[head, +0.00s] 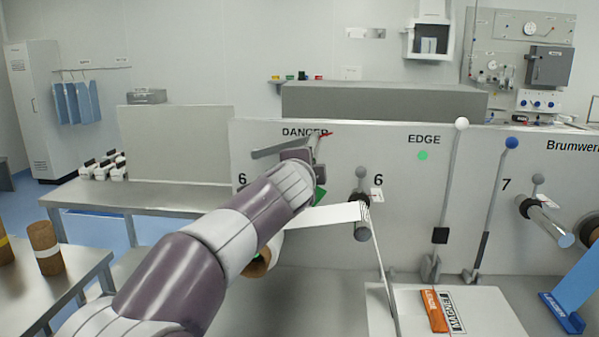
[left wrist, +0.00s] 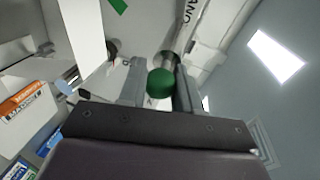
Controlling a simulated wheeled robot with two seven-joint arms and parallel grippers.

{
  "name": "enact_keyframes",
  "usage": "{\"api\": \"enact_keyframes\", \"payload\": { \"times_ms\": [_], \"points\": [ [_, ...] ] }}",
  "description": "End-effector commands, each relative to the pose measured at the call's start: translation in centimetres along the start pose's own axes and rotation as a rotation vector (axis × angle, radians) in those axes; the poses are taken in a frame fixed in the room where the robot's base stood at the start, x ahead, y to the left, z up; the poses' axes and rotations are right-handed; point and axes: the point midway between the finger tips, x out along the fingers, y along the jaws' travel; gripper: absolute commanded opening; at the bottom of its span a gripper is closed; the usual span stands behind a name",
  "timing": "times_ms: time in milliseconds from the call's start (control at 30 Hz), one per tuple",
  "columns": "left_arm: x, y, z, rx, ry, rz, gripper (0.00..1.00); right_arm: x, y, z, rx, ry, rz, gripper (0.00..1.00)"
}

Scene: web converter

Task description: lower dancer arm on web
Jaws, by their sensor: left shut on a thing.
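My left gripper (head: 317,152) is in front of the white machine panel, just below the "DANCER" label, with my wrist hiding much of what is behind it. In the left wrist view its two fingers (left wrist: 160,88) are closed around a green knob (left wrist: 161,82) on a metal rod, which I take for the dancer arm's handle. The white web (head: 325,216) runs right from behind my wrist to a roller (head: 361,231), then down to the lower table. The web also shows as a white band in the left wrist view (left wrist: 82,35). My right gripper is not in view.
Right of the web, a white-knobbed lever (head: 450,190) and a blue-knobbed lever (head: 495,200) stand at the panel. An orange block (head: 434,311) marked beside "MAGNET" lies on the lower table. A steel table (head: 55,280) with brown rolls is at lower left.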

Motion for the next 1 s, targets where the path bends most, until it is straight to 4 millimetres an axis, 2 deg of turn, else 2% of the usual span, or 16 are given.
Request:
{"api": "enact_keyframes", "payload": {
  "times_ms": [200, 667, 700, 733, 767, 1000],
  "points": [
    [0.13, 0.78, -0.24, 0.045, -0.005, -0.001, 0.00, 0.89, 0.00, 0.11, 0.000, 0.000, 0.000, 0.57],
    [0.14, 0.83, -0.26, 0.055, -0.008, 0.000, 0.00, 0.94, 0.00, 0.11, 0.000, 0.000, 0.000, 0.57],
    [0.14, 0.83, -0.26, 0.055, -0.008, 0.000, 0.43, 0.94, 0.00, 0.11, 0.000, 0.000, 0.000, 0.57],
    [0.14, 0.83, -0.25, 0.055, -0.008, 0.000, 0.53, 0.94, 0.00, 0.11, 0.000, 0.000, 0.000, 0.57],
    [0.15, 0.84, -0.25, 0.055, -0.008, 0.000, 0.56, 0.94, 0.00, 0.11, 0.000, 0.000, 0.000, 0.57],
    [0.15, 0.85, -0.20, 0.055, -0.009, 0.000, 0.56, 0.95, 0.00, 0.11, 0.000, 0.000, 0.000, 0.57]
  ]
}}
